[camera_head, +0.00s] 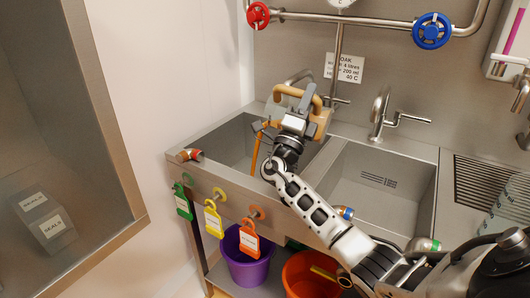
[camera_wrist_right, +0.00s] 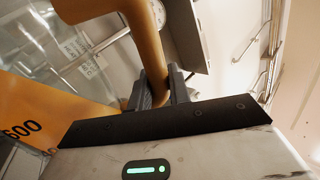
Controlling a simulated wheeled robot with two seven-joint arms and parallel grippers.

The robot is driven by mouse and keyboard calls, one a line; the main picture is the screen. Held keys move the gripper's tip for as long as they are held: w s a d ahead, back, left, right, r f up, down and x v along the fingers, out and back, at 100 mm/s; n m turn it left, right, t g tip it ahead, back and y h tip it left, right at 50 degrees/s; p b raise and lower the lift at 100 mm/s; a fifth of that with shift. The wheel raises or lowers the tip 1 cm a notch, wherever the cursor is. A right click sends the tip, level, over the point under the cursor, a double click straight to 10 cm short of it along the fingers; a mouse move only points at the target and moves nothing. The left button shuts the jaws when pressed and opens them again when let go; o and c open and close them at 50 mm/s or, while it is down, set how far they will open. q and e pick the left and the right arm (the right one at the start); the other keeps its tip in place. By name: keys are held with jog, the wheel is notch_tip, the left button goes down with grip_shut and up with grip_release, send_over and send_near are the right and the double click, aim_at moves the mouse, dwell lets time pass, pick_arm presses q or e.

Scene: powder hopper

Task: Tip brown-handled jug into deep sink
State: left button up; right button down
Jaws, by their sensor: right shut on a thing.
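My right gripper (camera_head: 300,112) is shut on the tan-brown handle of the jug (camera_head: 318,118), which it holds tilted above the left basin (camera_head: 222,147). A thin orange-brown streak (camera_head: 256,150) runs down from the jug's left side into the left basin, which looks deeper than the right one. The gripper and arm hide part of the jug and the basin's right side. My left gripper is not in view.
The right basin (camera_head: 378,180) stands beside it with a tap (camera_head: 380,112) behind. Red (camera_head: 258,15) and blue (camera_head: 431,31) valve wheels are on the pipe above. Coloured tags (camera_head: 213,218) hang on the front edge. Purple (camera_head: 246,262) and orange (camera_head: 305,280) buckets stand below.

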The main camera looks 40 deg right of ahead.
jog(key=shift+w+a+r+n+t+y+p, duration=0.1)
jog(key=shift+w+a+n+t+y+p, duration=0.1)
jog(key=shift+w+n+t+y+p, duration=0.35)
jog(key=shift+w+a+r+n+t+y+p, duration=0.15)
jog(key=shift+n+t+p, duration=0.15)
jog(key=shift+n+t, duration=0.5)
jog(key=shift+w+a+f+n+t+y+p, duration=0.1)
jog(key=shift+w+a+n+t+y+p, duration=0.15)
jog(key=shift+n+t+p, duration=0.45)
